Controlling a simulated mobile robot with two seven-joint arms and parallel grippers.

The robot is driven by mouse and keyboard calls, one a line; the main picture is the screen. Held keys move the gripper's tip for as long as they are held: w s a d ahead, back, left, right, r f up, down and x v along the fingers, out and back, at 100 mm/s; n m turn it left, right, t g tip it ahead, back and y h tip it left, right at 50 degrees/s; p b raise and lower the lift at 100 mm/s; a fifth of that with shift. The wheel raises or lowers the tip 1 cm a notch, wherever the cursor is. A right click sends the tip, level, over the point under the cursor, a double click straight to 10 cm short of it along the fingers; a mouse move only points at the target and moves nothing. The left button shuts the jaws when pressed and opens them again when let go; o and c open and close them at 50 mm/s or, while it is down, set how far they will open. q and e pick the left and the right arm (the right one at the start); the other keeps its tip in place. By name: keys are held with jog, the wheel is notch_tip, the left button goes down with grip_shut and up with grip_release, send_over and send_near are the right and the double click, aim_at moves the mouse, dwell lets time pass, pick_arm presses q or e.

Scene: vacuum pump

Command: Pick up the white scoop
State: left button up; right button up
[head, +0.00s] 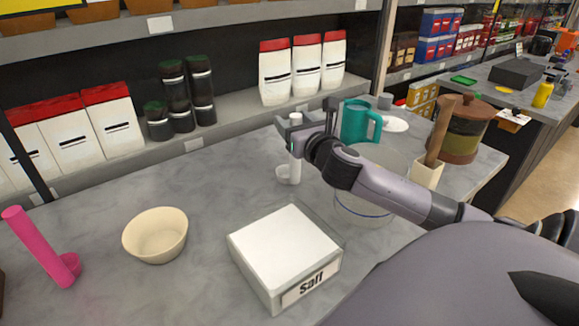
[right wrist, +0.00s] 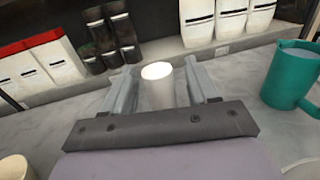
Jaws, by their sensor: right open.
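The white scoop (head: 295,168) stands upright on the grey counter, its cup low and its handle pointing up. My right gripper (head: 305,120) is open at the upper part of the handle. In the right wrist view the round end of the white scoop's handle (right wrist: 157,88) shows between the two fingers of the right gripper (right wrist: 159,68), with a gap visible on each side. The gripper hides part of the handle in the head view. The scoop's cup is hidden in the right wrist view. My left gripper is not in view.
A white salt box (head: 285,245), a cream bowl (head: 155,235) and a pink scoop (head: 38,248) are on the counter. A clear bowl (head: 362,212) is under my right arm. A teal mug (head: 356,122) stands behind it. Shelves with bags and jars line the back.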

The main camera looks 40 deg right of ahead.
jog(key=shift+w+d, duration=0.25)
jog(key=shift+w, duration=0.45)
grip_shut()
jog(key=shift+r, duration=0.15)
